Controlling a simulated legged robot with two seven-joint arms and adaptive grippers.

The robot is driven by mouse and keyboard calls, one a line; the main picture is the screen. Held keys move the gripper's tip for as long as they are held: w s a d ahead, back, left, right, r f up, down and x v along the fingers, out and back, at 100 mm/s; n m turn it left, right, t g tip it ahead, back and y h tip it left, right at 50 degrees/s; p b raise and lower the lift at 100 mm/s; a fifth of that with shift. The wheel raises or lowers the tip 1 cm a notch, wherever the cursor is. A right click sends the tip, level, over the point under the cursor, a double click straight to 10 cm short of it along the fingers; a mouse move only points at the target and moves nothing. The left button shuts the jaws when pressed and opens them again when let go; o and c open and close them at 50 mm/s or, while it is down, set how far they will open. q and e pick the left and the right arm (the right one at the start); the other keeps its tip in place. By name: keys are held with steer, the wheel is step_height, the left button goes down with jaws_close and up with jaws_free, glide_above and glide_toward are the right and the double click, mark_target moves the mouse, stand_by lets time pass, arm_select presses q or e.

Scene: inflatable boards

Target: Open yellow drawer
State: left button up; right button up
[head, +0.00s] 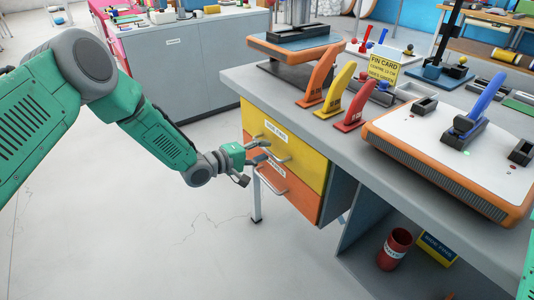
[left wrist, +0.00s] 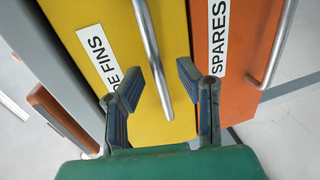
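The yellow drawer (head: 312,168) is the upper drawer under the grey workbench, with a white label and a metal bar handle (head: 283,158). Its front looks flush with the bench. My left gripper (head: 262,153) is at this handle. In the left wrist view the yellow front (left wrist: 176,28) fills the middle, and the handle (left wrist: 151,50) runs down between the two fingers of my left gripper (left wrist: 162,88). The fingers are open, one on each side of the bar, with visible gaps. My right gripper is not in view.
An orange drawer (head: 302,207) labelled SPARES, with its own bar handle (head: 270,186), sits directly below. The benchtop (head: 340,137) holds coloured fins and an orange-edged board (head: 440,150). A red bin (head: 394,250) stands under the bench. The floor left of the drawers is clear.

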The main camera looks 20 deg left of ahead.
arm_select(q)
steer(key=shift+x, duration=0.75)
steer(key=shift+a, duration=0.15)
jaws_close()
steer(key=f+p+v, duration=0.2)
steer(key=p+v, duration=0.2)
steer(key=v, duration=1)
steer(key=s+f+p+v, duration=0.1)
steer(key=f+p+v, duration=0.2)
steer(key=v, duration=1.1)
steer(key=shift+s+a+f+p, duration=0.25)
steer(key=shift+f+p, duration=0.15)
steer(key=shift+p, duration=0.1)
